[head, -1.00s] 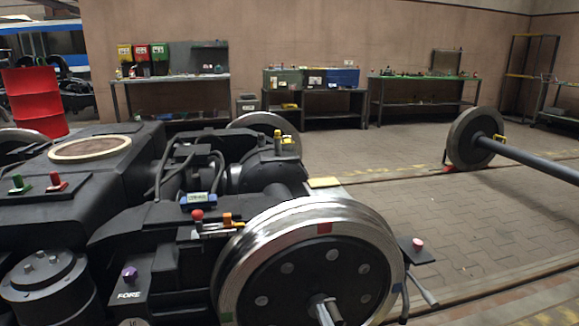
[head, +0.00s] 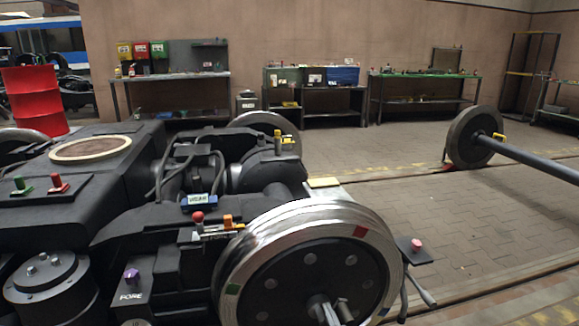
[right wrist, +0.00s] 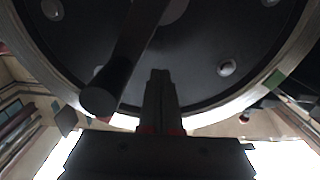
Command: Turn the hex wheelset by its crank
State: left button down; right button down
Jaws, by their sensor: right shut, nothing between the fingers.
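The wheel of the wheelset (head: 290,262), with a shiny rim and a black bolted face, stands at the front of the dark bogie in the head view. Its rim has a red mark at upper right and a green mark at left. In the right wrist view the black wheel face (right wrist: 200,80) fills the top. The dark crank (right wrist: 126,58) runs down and left from the hub to a round handle end. My right gripper (right wrist: 159,75) is shut and empty, just right of the crank; I cannot tell whether they touch. My left gripper is not in view.
The bogie (head: 110,210) fills the left, with coloured levers on top. A small dark stand with a pink button (head: 416,244) is right of the wheel. A loose wheelset (head: 470,138) stands on the track farther back. Paved floor between them is free.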

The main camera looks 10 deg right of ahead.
aim_at(338, 305)
jog(key=shift+d+r, duration=0.1)
jog(key=shift+d, duration=0.05)
jog(key=shift+d+p, duration=0.75)
jog(key=shift+p, duration=0.05)
jog(key=shift+d, duration=0.15)
jog(key=shift+d+f+p, duration=0.2)
jog(key=shift+d+p, duration=0.35)
jog(key=shift+d, duration=0.1)
jog(key=shift+d+f, duration=0.1)
jog(key=shift+d, duration=0.05)
